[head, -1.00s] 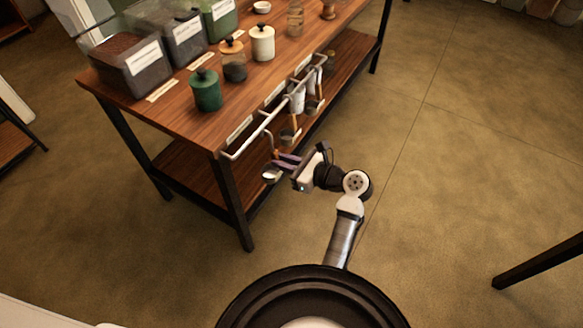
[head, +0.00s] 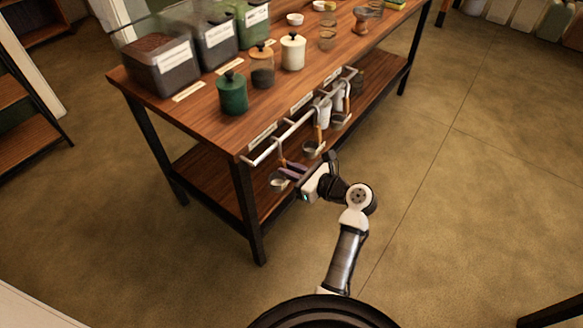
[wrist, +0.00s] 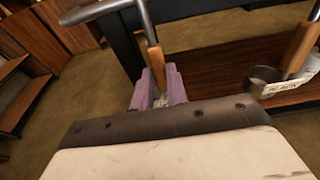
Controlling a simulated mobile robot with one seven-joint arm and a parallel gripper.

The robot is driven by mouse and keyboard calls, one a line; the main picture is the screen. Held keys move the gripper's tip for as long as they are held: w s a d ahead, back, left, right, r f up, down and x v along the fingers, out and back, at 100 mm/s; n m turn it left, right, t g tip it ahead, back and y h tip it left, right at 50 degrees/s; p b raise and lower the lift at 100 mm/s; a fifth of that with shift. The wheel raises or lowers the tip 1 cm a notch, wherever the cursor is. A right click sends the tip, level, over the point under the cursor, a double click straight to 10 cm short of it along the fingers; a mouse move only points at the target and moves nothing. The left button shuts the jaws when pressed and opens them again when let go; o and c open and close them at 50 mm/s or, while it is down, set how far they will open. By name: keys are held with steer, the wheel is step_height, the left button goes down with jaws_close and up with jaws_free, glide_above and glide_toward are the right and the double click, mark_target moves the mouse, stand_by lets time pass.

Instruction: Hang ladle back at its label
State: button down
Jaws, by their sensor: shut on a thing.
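My gripper (head: 291,170) is shut on a ladle, its purple fingers closed around the lower handle. In the wrist view the fingers (wrist: 158,88) grip below the ladle's orange wooden handle (wrist: 156,64). The ladle's metal cup (head: 279,184) hangs below the fingers in the head view. Its bent metal top is close to the near end of the pale rail (head: 268,155); I cannot tell whether it rests on it. A label (head: 262,137) is on the table edge above this end of the rail. The label's writing is too small to read.
Another ladle (head: 318,136) hangs farther along the rail; its cup (wrist: 262,80) shows right of my gripper. More utensils hang beyond it. The wooden table (head: 205,118) carries a green jar (head: 232,94), other jars and bins. The floor to the right is open.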

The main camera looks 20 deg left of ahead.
steer(key=shift+f, duration=0.15)
steer(key=c, duration=1.3)
jaws_free()
